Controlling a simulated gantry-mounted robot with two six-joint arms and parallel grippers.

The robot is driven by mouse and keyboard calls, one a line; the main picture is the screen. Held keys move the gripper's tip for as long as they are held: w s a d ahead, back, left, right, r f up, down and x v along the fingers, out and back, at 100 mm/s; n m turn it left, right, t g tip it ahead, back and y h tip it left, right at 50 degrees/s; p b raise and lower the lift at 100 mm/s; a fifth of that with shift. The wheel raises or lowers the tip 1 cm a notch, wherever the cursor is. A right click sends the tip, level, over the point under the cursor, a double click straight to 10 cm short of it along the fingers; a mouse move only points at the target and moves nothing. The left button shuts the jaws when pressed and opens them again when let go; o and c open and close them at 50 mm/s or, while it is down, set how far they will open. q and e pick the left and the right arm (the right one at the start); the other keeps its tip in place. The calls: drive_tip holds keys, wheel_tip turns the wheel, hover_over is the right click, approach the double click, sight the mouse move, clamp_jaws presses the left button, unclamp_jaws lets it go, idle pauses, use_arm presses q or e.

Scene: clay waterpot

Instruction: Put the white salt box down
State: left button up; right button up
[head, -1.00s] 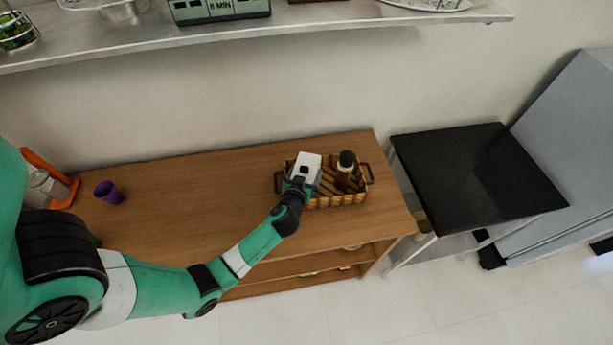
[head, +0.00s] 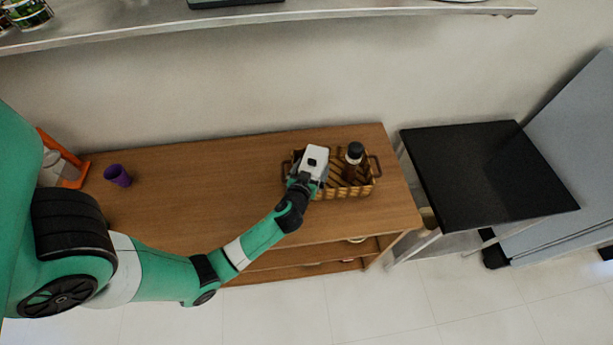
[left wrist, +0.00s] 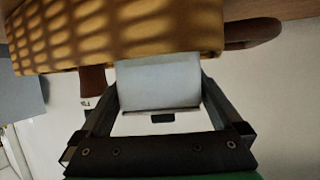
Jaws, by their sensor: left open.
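The white salt box (head: 316,153) stands at the left end of the woven basket (head: 330,194) on the wooden table in the head view. My left gripper (head: 305,180) is at the front left of the basket, at the box. In the left wrist view the box (left wrist: 160,82) sits between the two fingers of my open left gripper (left wrist: 160,100). The basket wall (left wrist: 110,40) lies close against the box there. The box's underside is hidden. My right gripper is in neither view.
A dark bottle with a black cap (head: 354,160) stands in the basket to the right of the box. A purple cup (head: 118,175) is at the table's left. The tabletop (head: 220,185) between cup and basket is clear. A black-topped table (head: 485,170) stands at the right.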

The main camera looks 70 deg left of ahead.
use_arm(q)
drive_tip(key=p+v, duration=0.2)
drive_tip(key=v, duration=0.8)
drive_tip(key=w+d+r+m+t+h, duration=0.1)
drive_tip(key=w+d+r+t, duration=0.2)
drive_tip(key=w+r, duration=0.5)
drive_tip(key=w+d+r+m+t+h, duration=0.1)
drive_tip(key=w+d+r+t, duration=0.25)
drive_tip(key=r, duration=0.85)
drive_tip(key=w+d+r+m+t+h, duration=0.1)
drive_tip(key=w+d+r+t, duration=0.1)
drive_tip(key=w+r, duration=0.6)
drive_tip(key=s+d+r+m+t+h, duration=0.2)
drive_tip(key=s+d+r+t+h, duration=0.1)
drive_tip(key=r, duration=0.8)
drive_tip(key=s+d+r+m+t+h, duration=0.3)
drive_tip(key=s+d+r+t, duration=0.1)
drive_tip(key=r, duration=0.8)
drive_tip(key=s+d+r+m+t+h, duration=0.3)
drive_tip(key=s+d+r+t, duration=0.1)
drive_tip(key=r, duration=0.7)
drive_tip(key=shift+s+d+r+h, duration=0.15)
drive_tip(key=shift+s+d+h, duration=0.25)
drive_tip(key=shift+s, duration=0.1)
